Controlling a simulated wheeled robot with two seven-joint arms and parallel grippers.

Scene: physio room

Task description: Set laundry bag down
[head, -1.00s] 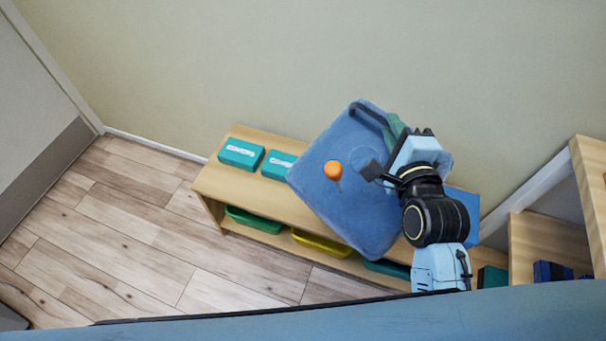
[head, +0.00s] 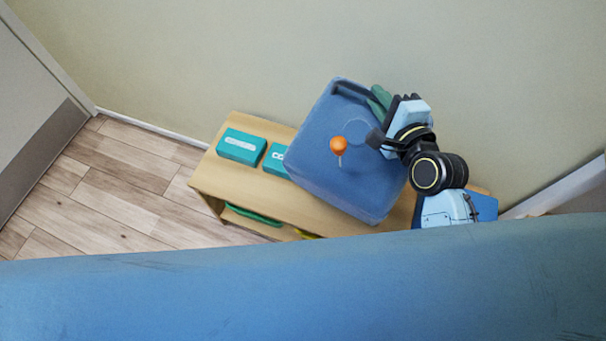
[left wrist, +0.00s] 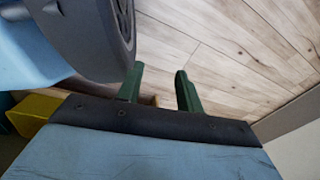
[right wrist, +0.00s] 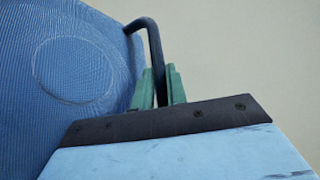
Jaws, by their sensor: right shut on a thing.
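The laundry bag (head: 330,165) is a blue, boxy fabric bag with a dark handle and an orange round toggle (head: 338,144) on its face. It is over the low wooden shelf in the head view, tilted; I cannot tell whether it touches the shelf. My right gripper (head: 380,97) is shut on the bag's handle at its upper right. In the right wrist view the green fingers (right wrist: 161,88) close around the dark handle (right wrist: 155,50), with the bag (right wrist: 70,80) to the left. My left gripper (left wrist: 160,85) is open and empty above the floor.
The wooden shelf (head: 215,180) stands against the wall, with two teal boxes (head: 241,146) (head: 276,160) on its left top. Green and yellow bins sit below. A yellow bin (left wrist: 36,108) shows in the left wrist view. Floor (head: 120,200) left of the shelf is clear.

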